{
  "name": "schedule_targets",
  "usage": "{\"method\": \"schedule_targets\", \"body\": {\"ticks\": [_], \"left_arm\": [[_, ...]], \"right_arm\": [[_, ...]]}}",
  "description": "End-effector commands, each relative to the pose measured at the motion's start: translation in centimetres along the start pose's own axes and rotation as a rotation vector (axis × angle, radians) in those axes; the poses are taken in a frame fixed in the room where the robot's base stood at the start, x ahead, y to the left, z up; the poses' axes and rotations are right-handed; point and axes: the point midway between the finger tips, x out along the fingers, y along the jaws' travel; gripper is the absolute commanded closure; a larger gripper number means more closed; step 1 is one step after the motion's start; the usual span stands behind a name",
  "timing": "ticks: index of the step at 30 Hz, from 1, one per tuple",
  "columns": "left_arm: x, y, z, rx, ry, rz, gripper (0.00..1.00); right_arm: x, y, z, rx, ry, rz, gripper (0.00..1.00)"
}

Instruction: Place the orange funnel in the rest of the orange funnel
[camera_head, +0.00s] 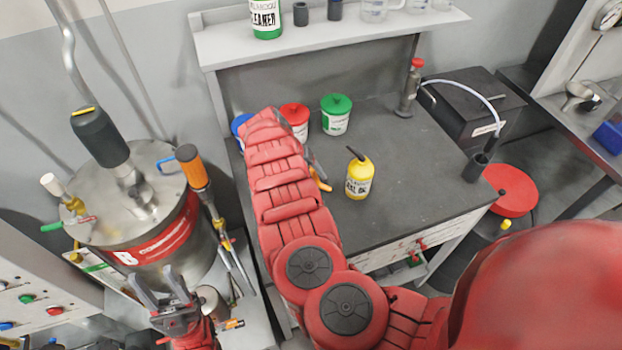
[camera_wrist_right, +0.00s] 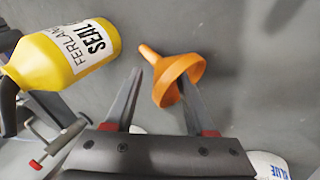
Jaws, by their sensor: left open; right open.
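The orange funnel (camera_wrist_right: 172,68) lies on its side on the grey table top in the right wrist view, its spout toward the upper left. In the head view only a small orange piece of it (camera_head: 323,186) shows beside my right arm. My right gripper (camera_wrist_right: 162,78) is open over the funnel. One finger is left of the cone, the other overlaps its wide mouth; I cannot tell whether they touch it. My left gripper (camera_head: 162,289) is open and empty, low at the left in front of the metal drum. I cannot make out the funnel's rest.
A yellow bottle (camera_head: 359,178) stands close to the funnel, also seen in the wrist view (camera_wrist_right: 68,62). Red (camera_head: 295,118), green (camera_head: 336,115) and blue (camera_head: 238,124) tubs stand at the back. The metal drum (camera_head: 150,235) is at left.

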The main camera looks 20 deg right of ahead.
Motion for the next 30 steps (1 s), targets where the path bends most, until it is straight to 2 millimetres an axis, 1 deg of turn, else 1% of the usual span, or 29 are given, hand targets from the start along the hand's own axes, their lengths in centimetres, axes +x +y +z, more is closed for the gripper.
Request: {"method": "schedule_targets", "body": {"ticks": [2, 3, 5, 6, 12, 25, 28, 30], "left_arm": [[0.0, 0.0, 0.0, 0.0, 0.0, 0.0, 0.5], [0.0, 0.0, 0.0, 0.0, 0.0, 0.0, 0.5], [0.0, 0.0, 0.0, 0.0, 0.0, 0.0, 0.5], [0.0, 0.0, 0.0, 0.0, 0.0, 0.0, 0.5], [0.0, 0.0, 0.0, 0.0, 0.0, 0.0, 0.5], [-0.1, 0.0, 0.0, 0.0, 0.0, 0.0, 0.5], [-0.3, 0.0, 0.1, 0.0, 0.0, 0.0, 0.5], [-0.7, 0.0, 0.1, 0.0, 0.0, 0.0, 0.5]], "right_arm": [[0.0, 0.0, 0.0, 0.0, 0.0, 0.0, 0.45], [0.0, 0.0, 0.0, 0.0, 0.001, 0.0, 0.47], [0.0, 0.0, 0.0, 0.0, 0.0, 0.0, 0.58], [0.0, 0.0, 0.0, 0.0, 0.001, -0.001, 0.65], [-0.1, 0.0, 0.0, 0.0, 0.001, -0.001, 1.0], [-0.1, -0.1, 0.0, -0.001, 0.001, -0.002, 1.0], [-0.9, 0.1, -0.2, 0.0, 0.004, -0.004, 1.0], [-1.9, 0.4, -0.4, 0.001, 0.006, -0.007, 1.0]]}}
